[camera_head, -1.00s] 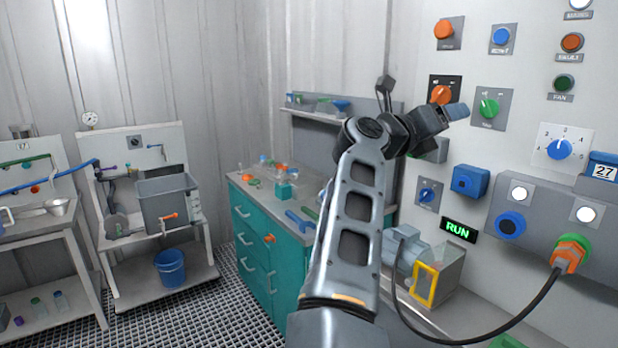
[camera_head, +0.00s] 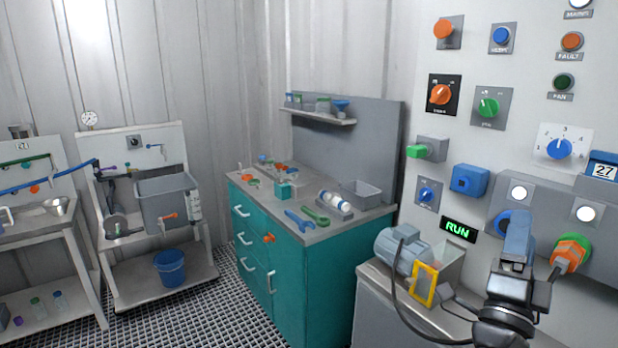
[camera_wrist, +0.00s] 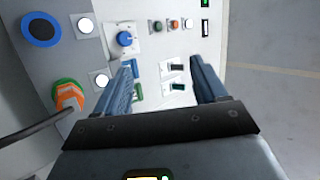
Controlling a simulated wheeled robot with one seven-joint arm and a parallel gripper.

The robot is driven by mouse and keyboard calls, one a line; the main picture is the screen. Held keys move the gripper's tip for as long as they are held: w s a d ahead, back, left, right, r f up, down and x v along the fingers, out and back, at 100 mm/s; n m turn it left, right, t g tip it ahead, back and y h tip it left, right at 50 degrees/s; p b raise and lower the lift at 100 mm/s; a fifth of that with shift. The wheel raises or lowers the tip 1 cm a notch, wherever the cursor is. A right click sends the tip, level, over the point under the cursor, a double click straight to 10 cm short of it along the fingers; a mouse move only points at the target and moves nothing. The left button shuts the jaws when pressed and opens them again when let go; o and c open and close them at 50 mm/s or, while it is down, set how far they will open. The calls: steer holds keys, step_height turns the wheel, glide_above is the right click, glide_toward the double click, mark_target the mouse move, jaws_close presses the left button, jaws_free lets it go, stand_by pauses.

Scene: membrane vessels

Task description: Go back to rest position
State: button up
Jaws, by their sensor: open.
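My gripper (camera_head: 518,240) is at the lower right of the head view, in front of the control panel (camera_head: 470,60). In the wrist view my gripper (camera_wrist: 162,75) shows two blue fingers standing apart with nothing between them. Panel parts show past the fingers, among them a blue knob (camera_wrist: 125,39). In the head view my gripper partly covers a large blue round button (camera_head: 503,222). An orange and green plug (camera_head: 570,254) with a black cable is just right of it.
A motor unit with a yellow frame (camera_head: 425,284) sits on a grey bench left of my gripper. A teal cabinet (camera_head: 330,290) with tools on top stands further left. A blue bucket (camera_head: 170,267) is on a rack's lower shelf. Grating floor between is clear.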

steer(key=s+a+f+n+y, duration=0.2)
steer(key=s+f+n+y, duration=0.55)
steer(key=s, duration=0.35)
steer(key=s+a+f+n+y, duration=0.2)
steer(key=s+f+n+y, duration=0.4)
steer(key=s+n, duration=0.4)
steer(key=s+a+f+n+g, duration=0.1)
steer(key=s+a+n+g, duration=0.1)
steer(key=s, duration=0.9)
steer(key=s+a+n+g+y, duration=0.1)
steer(key=s+a+g, duration=0.3)
steer(key=s, duration=0.7)
steer(key=shift+s+a+f+n, duration=0.4)
steer(key=shift+a+n, duration=0.1)
steer(key=shift+n, duration=0.15)
